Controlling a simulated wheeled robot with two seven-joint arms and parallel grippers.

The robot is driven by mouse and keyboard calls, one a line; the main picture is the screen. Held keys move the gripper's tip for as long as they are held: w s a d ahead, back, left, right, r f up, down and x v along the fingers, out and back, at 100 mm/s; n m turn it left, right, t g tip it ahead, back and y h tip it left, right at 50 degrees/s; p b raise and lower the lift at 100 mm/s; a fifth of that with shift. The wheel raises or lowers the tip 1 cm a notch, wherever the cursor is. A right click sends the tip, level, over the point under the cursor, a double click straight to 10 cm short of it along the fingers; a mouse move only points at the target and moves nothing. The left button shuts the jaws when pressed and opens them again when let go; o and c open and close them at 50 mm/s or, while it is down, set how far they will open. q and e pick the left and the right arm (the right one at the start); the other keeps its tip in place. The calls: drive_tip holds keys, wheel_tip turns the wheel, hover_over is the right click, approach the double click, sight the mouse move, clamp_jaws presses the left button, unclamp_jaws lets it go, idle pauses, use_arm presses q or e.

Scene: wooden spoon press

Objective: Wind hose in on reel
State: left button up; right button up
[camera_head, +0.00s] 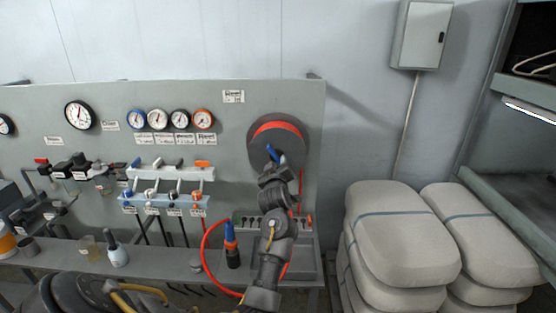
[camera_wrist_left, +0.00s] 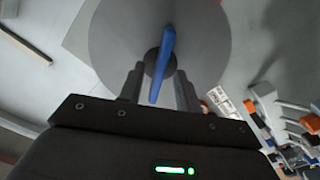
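The hose reel (camera_head: 262,140) is a grey disc on the grey panel, with red hose (camera_head: 285,127) wound along its upper rim. The hose also hangs in a loose red loop (camera_head: 204,255) over the bench. A blue crank handle (camera_head: 281,158) sticks out from the reel; in the left wrist view it is a blue bar (camera_wrist_left: 163,62) before the grey disc (camera_wrist_left: 205,45). My left gripper (camera_head: 275,167) is at the reel. Its two dark fingers (camera_wrist_left: 159,88) stand apart on either side of the handle, with gaps visible. My arm hides part of the loop. My right gripper is not in view.
A blue and black nozzle-like piece (camera_head: 231,245) stands on the bench (camera_head: 180,262) beside the loop. Gauges (camera_head: 157,119) and a valve rack (camera_head: 170,172) lie left of the reel. Stacked pale sacks (camera_head: 405,235) stand at the right.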

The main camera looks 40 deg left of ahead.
use_arm(q)
drive_tip(key=shift+x, duration=1.1)
clamp_jaws()
